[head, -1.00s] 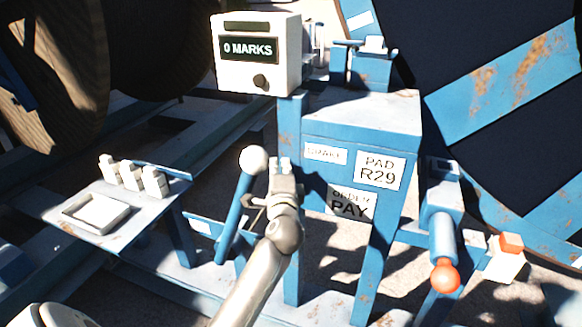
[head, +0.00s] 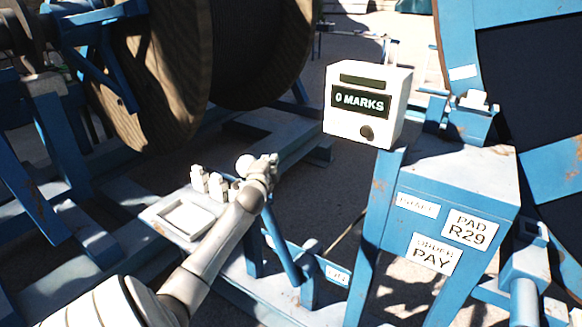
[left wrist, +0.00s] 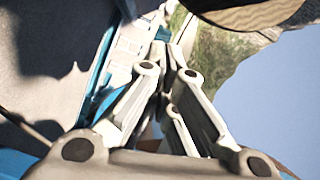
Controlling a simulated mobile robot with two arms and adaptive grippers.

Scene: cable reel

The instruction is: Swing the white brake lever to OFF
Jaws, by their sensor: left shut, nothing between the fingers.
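The brake lever is a blue bar (head: 277,235) with a white ball knob (head: 246,165), left of the blue pedestal (head: 420,205). It leans with its knob up and to the left, close to the small tray shelf. My left gripper (head: 270,163) is shut and empty, just right of the knob. I cannot tell whether it touches the lever. Its fingers (left wrist: 168,55) close together in the left wrist view. A small white label (head: 337,276) near the lever's foot is too small to read. My right gripper is not in view.
A white counter box (head: 367,104) reads 0 MARKS. Several white blocks (head: 199,178) stand behind a white tray (head: 182,218) on the shelf left of the lever. Wooden reels (head: 165,75) stand at the back left. The pedestal carries BRAKE, PAD R29 and ORDER PAY labels.

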